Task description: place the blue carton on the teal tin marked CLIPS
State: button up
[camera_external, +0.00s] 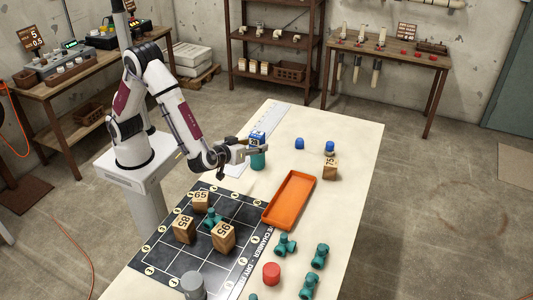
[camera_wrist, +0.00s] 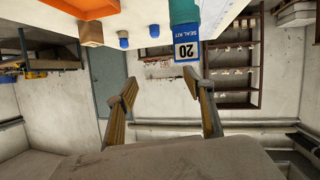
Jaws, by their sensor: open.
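The blue carton (camera_external: 257,137) has a white label and appears to rest on top of the teal tin (camera_external: 258,160). In the wrist view, which shows the room upside down, the carton (camera_wrist: 187,46) reads "20 SEAL KIT" and meets the end of the tin (camera_wrist: 184,12). The tin's marking cannot be read. My gripper (camera_external: 262,147) is at about the height where carton and tin meet. In the wrist view its two fingers (camera_wrist: 168,88) are spread wide with nothing between them, and the carton lies beyond the fingertips, apart from them.
An orange tray (camera_external: 289,200) lies to the right of the tin. Wooden blocks (camera_external: 223,236) stand on the dark board (camera_external: 185,262). Blue caps (camera_external: 299,143), a block marked 75 (camera_external: 330,170), teal pipe fittings (camera_external: 285,245) and a red cap (camera_external: 271,273) stand on the table.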

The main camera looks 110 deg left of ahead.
jog(key=w+d+r+m+t+h, duration=0.5)
jog(key=w+d+r+t+h, duration=0.3)
jog(key=r, duration=0.3)
jog(key=s+d+r+m+t+h, duration=0.2)
jog(key=s+d+r+m+h, duration=0.3)
jog(key=d, duration=0.3)
jog(key=s+a+f+m+g, duration=0.1)
jog(key=s+f+m+g, duration=0.1)
jog(key=s, duration=1.2)
jog(key=s+a+f+m+g, duration=0.2)
jog(key=s+m+g, duration=0.3)
jog(key=s, duration=1)
jog(key=shift+s+a+f, duration=0.25)
jog(key=shift+a+f, duration=0.05)
jog(key=shift+f, duration=0.2)
